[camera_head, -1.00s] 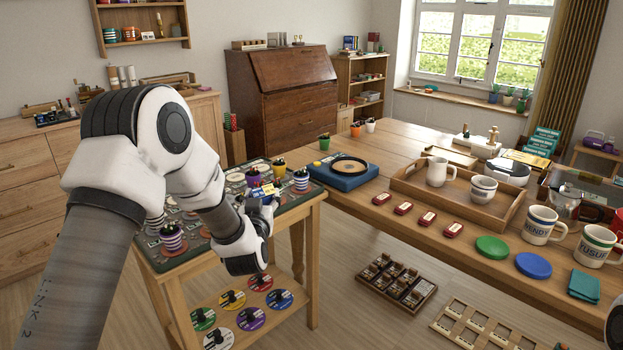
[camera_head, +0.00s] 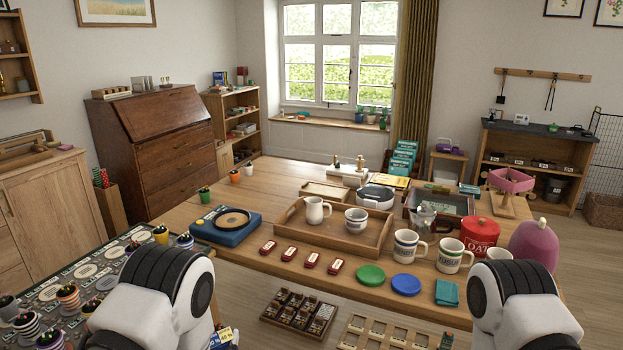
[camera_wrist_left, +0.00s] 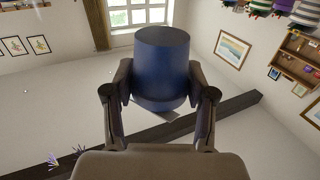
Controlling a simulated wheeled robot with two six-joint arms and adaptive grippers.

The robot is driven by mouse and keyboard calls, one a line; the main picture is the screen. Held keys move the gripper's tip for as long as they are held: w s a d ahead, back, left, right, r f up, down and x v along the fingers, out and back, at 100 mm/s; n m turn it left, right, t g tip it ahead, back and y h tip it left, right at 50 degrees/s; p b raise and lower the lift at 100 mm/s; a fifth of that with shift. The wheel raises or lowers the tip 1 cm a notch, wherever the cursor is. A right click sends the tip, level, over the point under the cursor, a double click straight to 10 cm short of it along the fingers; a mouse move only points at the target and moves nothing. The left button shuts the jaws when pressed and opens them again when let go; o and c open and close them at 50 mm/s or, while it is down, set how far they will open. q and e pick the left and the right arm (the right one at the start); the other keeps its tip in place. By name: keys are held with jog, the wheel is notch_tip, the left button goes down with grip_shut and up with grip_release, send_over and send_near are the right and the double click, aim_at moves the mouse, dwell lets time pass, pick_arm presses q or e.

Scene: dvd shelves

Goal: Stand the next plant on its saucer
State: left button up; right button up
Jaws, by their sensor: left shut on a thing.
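My left gripper (camera_wrist_left: 162,95) is shut on a plain blue pot (camera_wrist_left: 162,60). A flat green disc (camera_head: 370,275) and blue disc (camera_head: 406,284) lie near the front edge. My right gripper is out of view.
A wooden tray (camera_head: 283,226) with a jug and bowl fills the table's middle, with mugs (camera_head: 450,254) at its right. A blue record player (camera_head: 215,232) stands left. A dark board (camera_head: 98,285) with striped pots lies lower left.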

pick_arm(q)
jog(key=s+r, duration=0.1)
jog(key=s, duration=0.2)
jog(key=s+r, duration=0.1)
jog(key=shift+s+r, duration=0.15)
jog(key=shift+r, duration=0.2)
